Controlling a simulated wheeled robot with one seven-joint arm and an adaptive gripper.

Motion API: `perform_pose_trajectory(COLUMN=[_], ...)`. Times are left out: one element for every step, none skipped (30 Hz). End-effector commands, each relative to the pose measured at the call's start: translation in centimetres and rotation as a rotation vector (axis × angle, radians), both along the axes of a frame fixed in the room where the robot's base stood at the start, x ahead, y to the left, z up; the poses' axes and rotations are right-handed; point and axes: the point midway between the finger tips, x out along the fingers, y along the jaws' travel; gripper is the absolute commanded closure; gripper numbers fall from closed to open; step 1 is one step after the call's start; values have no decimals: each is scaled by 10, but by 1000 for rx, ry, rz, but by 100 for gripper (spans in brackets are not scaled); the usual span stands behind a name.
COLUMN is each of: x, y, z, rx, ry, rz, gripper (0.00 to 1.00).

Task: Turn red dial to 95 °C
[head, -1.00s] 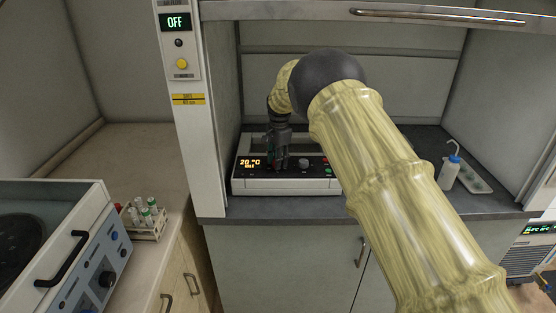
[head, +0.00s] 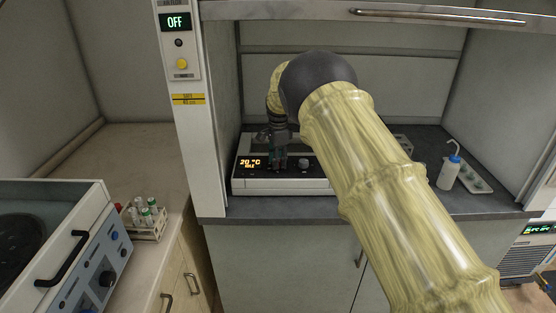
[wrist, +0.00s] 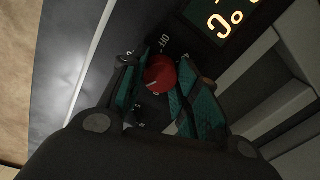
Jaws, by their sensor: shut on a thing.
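The instrument (head: 310,184) stands in the fume hood, with a lit amber display (head: 250,162) reading 20 °C. The red dial (wrist: 160,74) shows in the wrist view between my fingers, with a pale pointer line on it and white scale marks around it on the black panel. In the head view the dial is hidden by my gripper (head: 278,160), which is at the front panel just right of the display. In the wrist view my gripper (wrist: 163,88) has its teal-lined fingers on both sides of the dial, shut on it.
A grey knob (head: 304,164) sits right of my gripper on the same panel. A wash bottle (head: 450,173) and a tray (head: 478,180) stand at the right of the hood. A tube rack (head: 146,226) is on the left bench. The raised sash (head: 430,14) is above my arm.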

Motion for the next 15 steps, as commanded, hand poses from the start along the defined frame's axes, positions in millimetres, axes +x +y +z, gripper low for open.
perform_pose_trajectory(x=[-1, -1, -1, -1, -1, -1, -1, -1, -1, -1, 0, 0, 0, 0, 0], y=[1, 1, 1, 1, 1, 1, 1, 1, 0, 0, 0, 0, 0, 0, 0], z=[-1, -1, -1, -1, -1, -1, -1, -1, -1, -1, -1, -1, -1, -1, 0], rx=[1, 1, 1, 1, 1, 1, 1, 1, 1, 1, 1, 1, 1, 1, 1], ry=[3, 3, 3, 3, 3, 3, 3, 3, 1, 1, 1, 1, 1, 1, 1], rz=[0, 0, 0, 0, 0, 0, 0, 0, 0, 0, 0, 0, 0, 0, 0], gripper=[92, 92, 92, 63, 58, 50, 46, 46, 46, 46, 46, 46, 46, 46, 46])
